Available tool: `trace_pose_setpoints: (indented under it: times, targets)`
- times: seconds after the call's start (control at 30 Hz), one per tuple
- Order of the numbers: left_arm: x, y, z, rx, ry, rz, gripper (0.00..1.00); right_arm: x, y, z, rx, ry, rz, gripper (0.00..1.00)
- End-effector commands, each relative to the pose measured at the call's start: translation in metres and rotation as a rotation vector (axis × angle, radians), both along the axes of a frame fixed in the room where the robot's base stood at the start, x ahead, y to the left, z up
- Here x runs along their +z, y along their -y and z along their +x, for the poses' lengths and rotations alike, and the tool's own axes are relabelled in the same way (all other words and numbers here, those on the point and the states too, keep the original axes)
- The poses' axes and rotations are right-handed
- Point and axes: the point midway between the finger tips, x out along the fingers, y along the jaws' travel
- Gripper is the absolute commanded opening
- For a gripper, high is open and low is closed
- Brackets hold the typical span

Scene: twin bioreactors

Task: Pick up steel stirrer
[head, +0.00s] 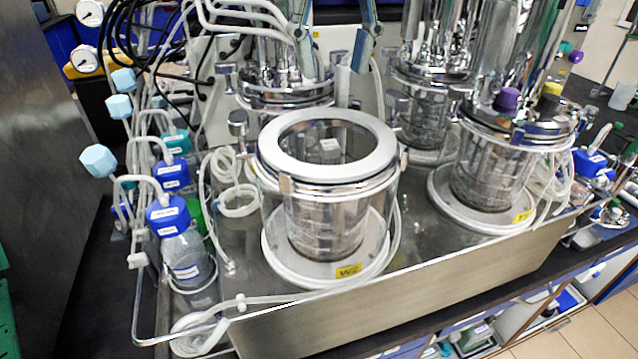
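No separate steel stirrer can be made out for certain. The front glass vessel (325,226) stands without a lid, its broad steel rim (372,163) around an open mouth. A small pale label-like patch shows within the mouth; the vessel's inside is hard to read through the glass. My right gripper (334,58) shows at the top edge, behind and above the open vessel. Its two grey-blue fingers are apart, with nothing visible held between them. Most of it is cut off by the frame. My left gripper is not in view.
Lidded steel-topped vessels stand at the back left (284,92), the back centre (432,75) and the right (492,175). Blue-capped bottles (183,250), hoses and cables crowd the left. The steel tray's front wall (420,290) bounds the vessels. Free space around them is narrow.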

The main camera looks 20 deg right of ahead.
Motion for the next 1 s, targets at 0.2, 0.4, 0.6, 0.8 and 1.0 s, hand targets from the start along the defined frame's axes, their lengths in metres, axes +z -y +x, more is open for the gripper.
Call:
trace_pose_setpoints:
  times: [0.2, 0.4, 0.6, 0.8, 1.0]
  targets:
    - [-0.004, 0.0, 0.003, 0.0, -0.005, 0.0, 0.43, -0.044, 0.0, 0.005, 0.001, -0.009, -0.003, 0.36]
    - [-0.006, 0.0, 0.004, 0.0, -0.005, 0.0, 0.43, -0.077, 0.0, 0.007, 0.001, -0.009, -0.003, 0.36]
    - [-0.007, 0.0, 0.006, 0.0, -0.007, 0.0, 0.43, -0.089, 0.0, 0.005, 0.001, -0.007, -0.003, 0.36]
    - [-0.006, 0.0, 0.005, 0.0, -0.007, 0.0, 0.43, -0.119, -0.001, 0.009, 0.002, -0.01, -0.004, 0.36]
    - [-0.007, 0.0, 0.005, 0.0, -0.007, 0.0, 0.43, -0.136, 0.0, 0.009, 0.001, -0.007, -0.002, 0.36]
